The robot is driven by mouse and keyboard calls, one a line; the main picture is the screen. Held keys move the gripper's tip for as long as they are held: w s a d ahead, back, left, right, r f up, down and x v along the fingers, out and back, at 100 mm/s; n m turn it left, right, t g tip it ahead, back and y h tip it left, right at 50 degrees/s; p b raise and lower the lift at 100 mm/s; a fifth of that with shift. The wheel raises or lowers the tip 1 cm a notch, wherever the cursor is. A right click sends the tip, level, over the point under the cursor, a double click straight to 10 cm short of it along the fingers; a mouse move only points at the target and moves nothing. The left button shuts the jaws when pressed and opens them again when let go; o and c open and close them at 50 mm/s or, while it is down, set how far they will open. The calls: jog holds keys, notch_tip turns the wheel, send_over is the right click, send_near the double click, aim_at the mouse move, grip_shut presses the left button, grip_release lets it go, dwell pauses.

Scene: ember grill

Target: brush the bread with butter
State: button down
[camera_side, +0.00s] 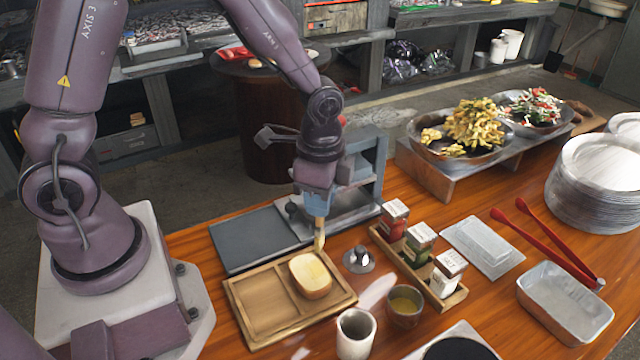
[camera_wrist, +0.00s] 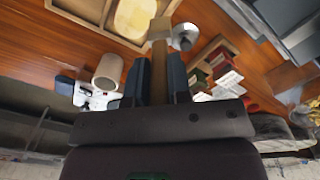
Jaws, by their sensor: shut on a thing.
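A pale slice of bread (camera_side: 311,275) lies in the right part of a divided wooden tray (camera_side: 262,312); it also shows in the wrist view (camera_wrist: 136,16). My gripper (camera_side: 318,212) is shut on the handle of a brush (camera_side: 320,236), which points down at the upper right edge of the bread. I cannot tell whether the bristles touch it. In the wrist view the brush handle (camera_wrist: 160,62) stands between the two fingers. A small bowl of yellowish butter (camera_side: 405,304) stands right of the tray.
A metal lid (camera_side: 358,260) and a wooden rack of spice boxes (camera_side: 445,296) are to the right. Farther right are red tongs (camera_side: 540,240), a metal pan (camera_side: 565,303), stacked plates (camera_side: 597,178) and food bowls (camera_side: 462,135).

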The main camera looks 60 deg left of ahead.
jog(key=shift+f, duration=0.5)
jog(key=shift+s+f, duration=0.5)
jog(key=s+d, duration=0.5)
jog(key=shift+w, duration=3)
notch_tip(320, 180, up, 8)
